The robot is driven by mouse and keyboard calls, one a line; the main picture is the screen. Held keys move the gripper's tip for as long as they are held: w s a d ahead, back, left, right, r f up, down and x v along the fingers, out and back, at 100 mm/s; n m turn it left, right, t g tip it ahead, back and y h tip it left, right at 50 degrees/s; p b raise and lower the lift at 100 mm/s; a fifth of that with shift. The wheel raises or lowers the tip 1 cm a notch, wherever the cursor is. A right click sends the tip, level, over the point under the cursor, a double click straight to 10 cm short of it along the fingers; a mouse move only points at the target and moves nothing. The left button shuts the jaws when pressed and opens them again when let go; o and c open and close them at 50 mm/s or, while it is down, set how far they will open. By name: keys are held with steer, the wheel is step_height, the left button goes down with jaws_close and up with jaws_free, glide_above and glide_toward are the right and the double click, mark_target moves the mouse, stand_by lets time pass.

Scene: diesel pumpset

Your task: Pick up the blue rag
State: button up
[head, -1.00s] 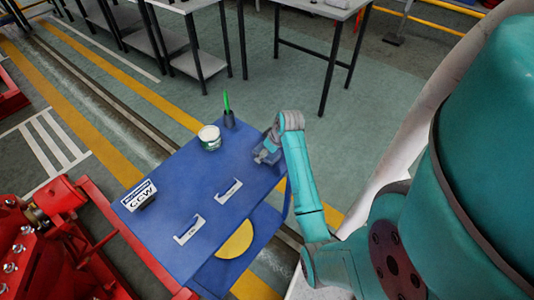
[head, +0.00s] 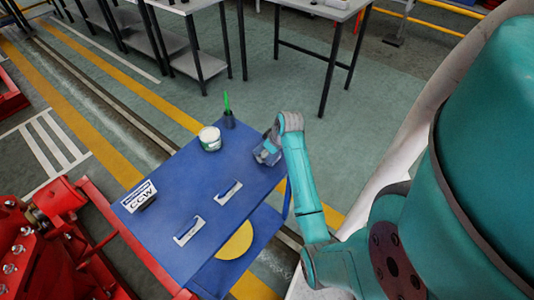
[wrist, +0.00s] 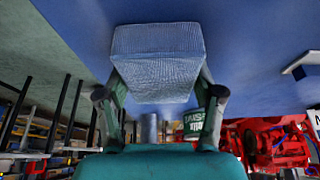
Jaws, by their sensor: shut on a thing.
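The blue rag (wrist: 158,62) is a light blue, woven, block-shaped bundle in the wrist view. My gripper (wrist: 160,82) is shut on it, with one finger at each side. In the head view the rag (head: 266,154) shows at the right edge of the blue table (head: 185,180), under the end of my arm. My gripper (head: 271,147) is small and partly hidden by the wrist there. I cannot tell whether the rag touches the tabletop.
A green-and-white tin (head: 210,138) and a dark cup (head: 229,119) with a green-handled tool stand left of my gripper. A CCW sign (head: 140,195) and two white-marked items lie on the table. Red machinery (head: 40,240) is at the left. Grey workbenches stand behind.

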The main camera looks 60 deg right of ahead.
step_height(320, 180, up, 10)
steer(key=shift+r, duration=0.2)
steer(key=o, duration=0.6)
steer(key=c, duration=0.5)
steer(key=shift+s, duration=0.1)
